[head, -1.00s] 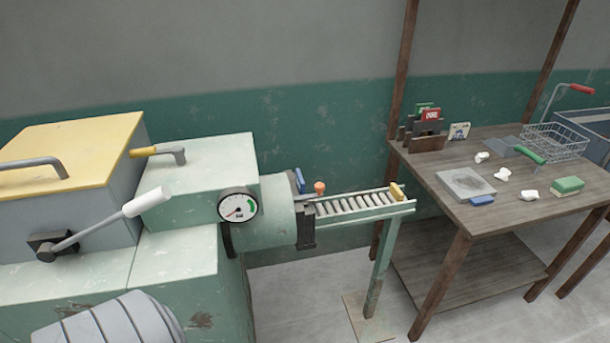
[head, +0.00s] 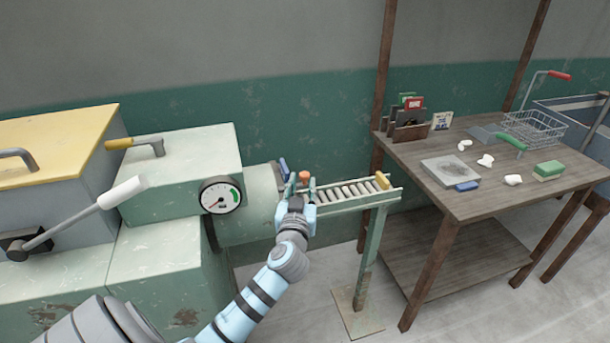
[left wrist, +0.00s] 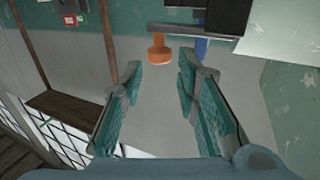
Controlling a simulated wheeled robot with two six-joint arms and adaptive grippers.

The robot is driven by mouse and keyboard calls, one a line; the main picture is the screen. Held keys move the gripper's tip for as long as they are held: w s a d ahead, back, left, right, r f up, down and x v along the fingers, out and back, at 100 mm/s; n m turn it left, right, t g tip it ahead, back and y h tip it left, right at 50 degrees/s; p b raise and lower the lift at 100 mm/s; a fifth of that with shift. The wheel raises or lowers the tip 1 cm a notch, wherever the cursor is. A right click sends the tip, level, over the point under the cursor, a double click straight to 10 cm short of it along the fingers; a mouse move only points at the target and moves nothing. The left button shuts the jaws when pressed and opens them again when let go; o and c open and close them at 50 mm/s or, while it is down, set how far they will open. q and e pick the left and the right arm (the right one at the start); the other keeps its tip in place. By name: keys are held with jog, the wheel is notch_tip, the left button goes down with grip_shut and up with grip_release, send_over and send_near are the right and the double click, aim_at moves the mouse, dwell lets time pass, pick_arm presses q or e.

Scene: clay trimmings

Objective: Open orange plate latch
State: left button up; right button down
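The orange latch knob (head: 304,176) is at the outlet end of the machine's pale green barrel (head: 248,203), by the near end of the roller rack. My left gripper (head: 304,188) is at this knob, with a finger on either side of it in the head view. In the left wrist view the orange knob (left wrist: 159,52) lies just beyond the fingertips, between their lines. The left gripper (left wrist: 160,72) is open there, with nothing between its fingers. The plate behind the knob is mostly hidden by my gripper in the head view. My right gripper is in neither view.
A blue handle (head: 284,168) sits left of the knob. The roller rack (head: 350,196) runs right from the outlet, with a yellow block (head: 382,180) at its end. A pressure gauge (head: 221,196) and a white-gripped lever (head: 122,192) are left. A wooden table (head: 455,190) stands right.

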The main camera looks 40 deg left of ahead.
aim_at(304, 178)
pick_arm(q)
jog(key=x, duration=0.5)
jog(key=shift+w, duration=0.1)
grip_shut()
